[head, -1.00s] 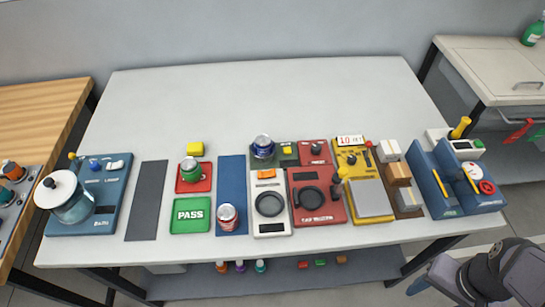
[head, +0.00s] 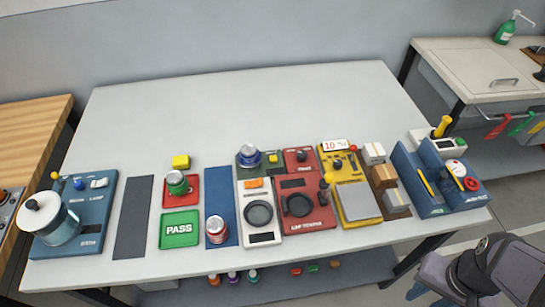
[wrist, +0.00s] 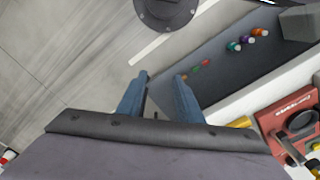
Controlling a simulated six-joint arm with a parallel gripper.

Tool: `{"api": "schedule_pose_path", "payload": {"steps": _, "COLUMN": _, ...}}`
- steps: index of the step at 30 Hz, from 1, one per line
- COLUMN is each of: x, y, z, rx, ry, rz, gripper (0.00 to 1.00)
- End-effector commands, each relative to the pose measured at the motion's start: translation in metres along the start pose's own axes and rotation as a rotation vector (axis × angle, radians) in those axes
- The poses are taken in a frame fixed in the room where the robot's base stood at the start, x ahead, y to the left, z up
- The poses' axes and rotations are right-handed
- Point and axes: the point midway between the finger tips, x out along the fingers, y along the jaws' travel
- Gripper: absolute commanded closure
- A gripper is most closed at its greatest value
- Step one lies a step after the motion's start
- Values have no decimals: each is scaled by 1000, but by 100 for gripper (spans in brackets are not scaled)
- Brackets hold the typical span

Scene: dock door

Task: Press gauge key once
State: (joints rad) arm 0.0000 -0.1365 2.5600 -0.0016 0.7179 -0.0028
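No label reading "gauge" is legible, so I cannot tell for sure which key is the gauge key. A white unit (head: 263,238) with a dark round pad (head: 258,213) carries an orange key (head: 253,183) at its top, in the middle of the table in the head view. A yellow unit (head: 339,205) with a grey plate and a small "10" display (head: 334,146) stands further right. My gripper (wrist: 161,82) is open and empty in the wrist view, its blue fingers apart. My arm is at the lower right in the head view, off the table's front edge, away from these units.
A red unit (head: 323,219) with a dark ring and upright handle stands between the white and yellow units. Brown and white boxes (head: 383,176) and a blue unit (head: 412,189) stand to the right. A green PASS plate (head: 179,229) lies left. The table's rear is clear.

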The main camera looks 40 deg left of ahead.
Motion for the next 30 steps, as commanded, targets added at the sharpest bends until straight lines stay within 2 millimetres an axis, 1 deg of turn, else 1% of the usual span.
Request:
{"api": "schedule_pose_path", "payload": {"steps": 1, "x": 0, "y": 0, "z": 0, "rx": 0, "ry": 0, "rz": 0, "gripper": 80}}
{"api": "schedule_pose_path", "payload": {"steps": 2, "x": 0, "y": 0, "z": 0, "rx": 0, "ry": 0, "rz": 0, "gripper": 87}}
{"api": "schedule_pose_path", "payload": {"steps": 3, "x": 0, "y": 0, "z": 0, "rx": 0, "ry": 0, "rz": 0, "gripper": 97}}
{"api": "schedule_pose_path", "payload": {"steps": 4, "x": 0, "y": 0, "z": 0, "rx": 0, "ry": 0, "rz": 0, "gripper": 100}}
{"api": "schedule_pose_path", "payload": {"steps": 30, "x": 0, "y": 0, "z": 0, "rx": 0, "ry": 0, "rz": 0, "gripper": 100}}
